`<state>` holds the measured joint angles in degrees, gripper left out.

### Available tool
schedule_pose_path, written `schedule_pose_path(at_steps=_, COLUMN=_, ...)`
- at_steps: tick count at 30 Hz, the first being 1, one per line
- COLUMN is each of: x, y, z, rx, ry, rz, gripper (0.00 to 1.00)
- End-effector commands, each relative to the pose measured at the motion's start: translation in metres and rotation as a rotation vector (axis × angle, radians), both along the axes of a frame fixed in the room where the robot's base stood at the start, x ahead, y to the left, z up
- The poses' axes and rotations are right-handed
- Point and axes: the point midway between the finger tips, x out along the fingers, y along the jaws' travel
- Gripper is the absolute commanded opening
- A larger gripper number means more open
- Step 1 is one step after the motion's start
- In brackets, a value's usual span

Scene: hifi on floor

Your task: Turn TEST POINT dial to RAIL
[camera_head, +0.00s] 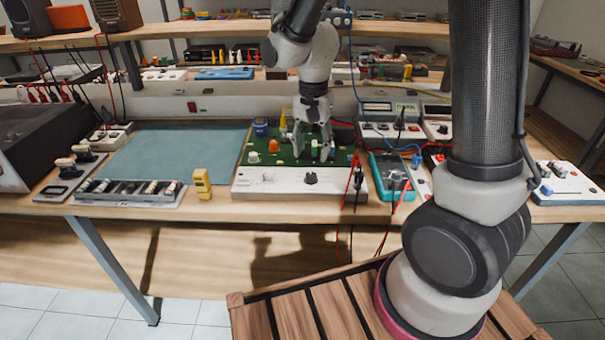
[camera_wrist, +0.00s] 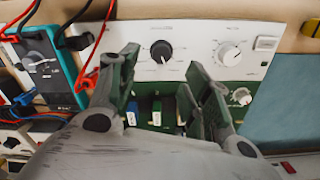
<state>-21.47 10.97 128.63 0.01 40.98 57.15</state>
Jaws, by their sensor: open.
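A white control panel (camera_head: 240,185) runs along the front of a green circuit board (camera_head: 345,157) on the bench. It also shows in the wrist view (camera_wrist: 205,30). A black dial (camera_head: 311,177) with a ring of marks sits on this panel; in the wrist view it is the round knob (camera_wrist: 161,51). It is probably the TEST POINT dial, but the lettering is too small to read, and I cannot tell its setting. My gripper (camera_head: 313,148) is open and empty above the board, behind the dial. In the wrist view the fingers (camera_wrist: 160,68) spread either side of the dial's line, apart from it.
A white knob (camera_wrist: 230,55) and a white switch (camera_wrist: 266,43) share the panel. A teal multimeter (camera_head: 378,172) with red and black leads stands right of the board. A yellow device (camera_head: 202,184) stands left. The blue mat (camera_head: 170,150) is clear.

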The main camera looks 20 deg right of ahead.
Motion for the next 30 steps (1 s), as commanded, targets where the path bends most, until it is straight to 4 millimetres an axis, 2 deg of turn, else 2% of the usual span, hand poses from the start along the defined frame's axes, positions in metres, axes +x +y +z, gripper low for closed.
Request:
schedule_pose_path(at_steps=7, x=0.002, y=0.000, z=-0.009, rx=0.003, ry=-0.008, rz=-0.110, gripper=0.49)
schedule_pose_path(at_steps=15, x=0.001, y=0.000, z=-0.054, rx=0.001, ry=-0.006, rz=-0.108, gripper=0.49)
schedule_pose_path(at_steps=21, x=0.001, y=0.000, z=-0.075, rx=0.003, ry=-0.008, rz=-0.107, gripper=0.49)
schedule_pose_path(at_steps=30, x=0.001, y=0.000, z=-0.078, rx=0.003, ry=-0.010, rz=-0.106, gripper=0.49)
